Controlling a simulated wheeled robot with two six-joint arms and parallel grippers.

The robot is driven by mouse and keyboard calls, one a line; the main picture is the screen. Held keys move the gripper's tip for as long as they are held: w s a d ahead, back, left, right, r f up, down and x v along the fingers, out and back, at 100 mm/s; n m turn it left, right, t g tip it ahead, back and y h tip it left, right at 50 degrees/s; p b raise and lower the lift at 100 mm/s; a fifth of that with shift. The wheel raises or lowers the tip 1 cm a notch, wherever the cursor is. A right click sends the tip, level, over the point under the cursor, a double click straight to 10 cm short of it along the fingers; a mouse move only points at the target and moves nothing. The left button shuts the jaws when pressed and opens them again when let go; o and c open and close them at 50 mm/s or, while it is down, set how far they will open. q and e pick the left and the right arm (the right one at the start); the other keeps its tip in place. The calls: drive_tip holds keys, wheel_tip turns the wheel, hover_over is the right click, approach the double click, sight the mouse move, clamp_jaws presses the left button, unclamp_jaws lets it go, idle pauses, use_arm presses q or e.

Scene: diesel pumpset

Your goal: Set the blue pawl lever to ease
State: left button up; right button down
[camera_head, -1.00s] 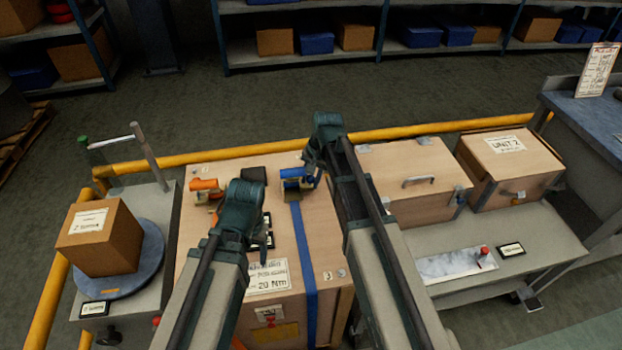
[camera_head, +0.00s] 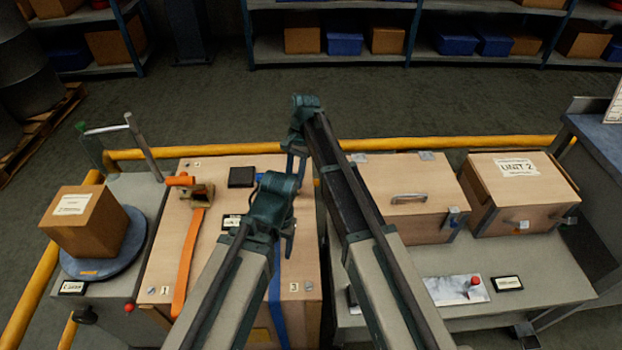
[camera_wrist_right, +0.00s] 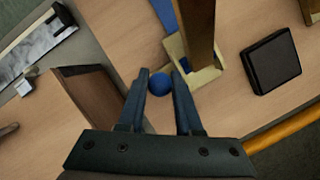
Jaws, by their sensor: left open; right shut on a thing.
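In the right wrist view the blue ball end of the pawl lever (camera_wrist_right: 159,84) sits between the two fingers of my right gripper (camera_wrist_right: 160,82), which is shut on it. A pale metal ratchet frame (camera_wrist_right: 207,76) stands just beyond it, with a brown upright piece rising from it. The blue strap (camera_head: 277,297) runs down the crate's front. In the head view my right gripper (camera_head: 297,163) and left gripper (camera_head: 289,228) hide the blue ratchet. My left gripper is open, nearer the front over the crate, and I see nothing in it.
The wooden crate (camera_head: 173,248) also bears an orange strap (camera_head: 188,262) with its ratchet (camera_head: 190,188) and a black block (camera_head: 241,177). A box on a blue turntable (camera_head: 127,250) stands left. Two wooden boxes stand on the right bench. A yellow rail (camera_head: 470,141) runs behind.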

use_arm(q)
drive_tip(key=shift+d+f, duration=0.25)
drive_tip(key=shift+f, duration=0.2)
use_arm(e)
drive_tip(key=shift+w+f+g, duration=0.15)
drive_tip(key=shift+w+g, duration=0.25)
drive_tip(key=shift+g, duration=0.1)
use_arm(q)
drive_tip(key=shift+f+b, duration=0.35)
drive_tip(key=shift+b, duration=0.25)
use_arm(e)
drive_tip(key=shift+w+g, duration=0.15)
drive_tip(key=shift+g, duration=0.25)
drive_tip(key=shift+w, duration=0.1)
drive_tip(key=c, duration=0.6)
unclamp_jaws()
use_arm(q)
wheel_tip(320, 180, up, 12)
drive_tip(key=p, duration=1.2)
use_arm(e)
drive_tip(key=v, duration=1.4)
drive_tip(key=shift+w+f, duration=0.1)
drive_tip(key=shift+w, duration=0.1)
